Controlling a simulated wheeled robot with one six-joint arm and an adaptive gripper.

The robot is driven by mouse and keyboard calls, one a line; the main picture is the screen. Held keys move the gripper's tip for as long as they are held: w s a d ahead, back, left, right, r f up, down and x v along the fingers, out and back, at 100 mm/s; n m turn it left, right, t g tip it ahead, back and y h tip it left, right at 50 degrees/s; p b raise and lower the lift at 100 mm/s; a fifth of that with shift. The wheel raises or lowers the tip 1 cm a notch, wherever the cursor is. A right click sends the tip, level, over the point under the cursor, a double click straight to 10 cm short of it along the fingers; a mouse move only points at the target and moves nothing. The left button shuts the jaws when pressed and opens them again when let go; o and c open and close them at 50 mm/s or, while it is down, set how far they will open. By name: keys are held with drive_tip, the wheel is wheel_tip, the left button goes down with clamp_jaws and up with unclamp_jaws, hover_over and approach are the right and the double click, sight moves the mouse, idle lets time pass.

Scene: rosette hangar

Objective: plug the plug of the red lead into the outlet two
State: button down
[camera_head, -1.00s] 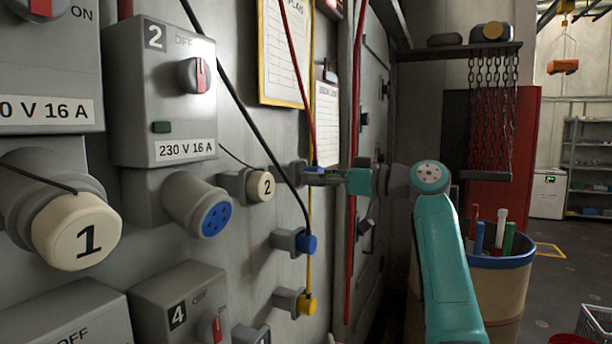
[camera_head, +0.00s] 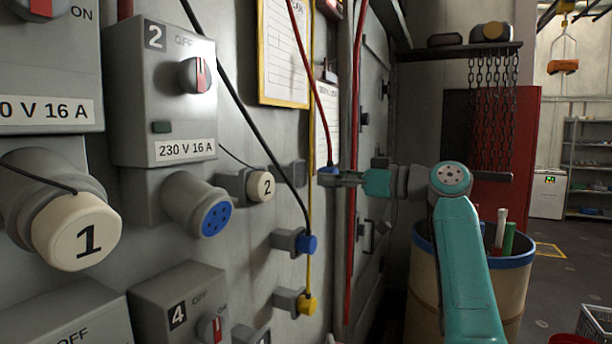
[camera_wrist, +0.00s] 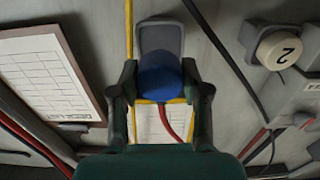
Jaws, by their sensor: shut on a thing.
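Outlet two (camera_head: 213,219) sticks out below the switch box marked 2 (camera_head: 160,95), its blue face with holes uncovered. Its cream cap marked 2 (camera_head: 262,186) sits on a wall bracket to the right, and shows in the wrist view (camera_wrist: 279,50). My gripper (camera_head: 340,177) is shut on the blue plug (camera_head: 328,171) of the red lead (camera_head: 318,95). In the wrist view the plug (camera_wrist: 160,80) lies between both fingers, the red lead hanging from it. A grey wall holder (camera_head: 295,173) is left of the plug, with a gap between. The plug's pins are hidden.
A black lead (camera_head: 245,115) slants across the wall to another blue plug (camera_head: 307,244) in a holder below. A yellow plug (camera_head: 307,304) sits lower. Outlet one's capped front (camera_head: 78,232) juts out at left. A bin (camera_head: 425,285) stands behind my arm.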

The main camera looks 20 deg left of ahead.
drive_tip(key=shift+d, duration=0.4)
drive_tip(key=shift+d, duration=0.1)
drive_tip(key=y, duration=0.4)
approach(217, 219)
drive_tip(key=shift+x, duration=2.85)
drive_tip(key=shift+w+a+r, duration=0.1)
drive_tip(key=shift+a+r, duration=0.1)
drive_tip(key=shift+a, duration=0.35)
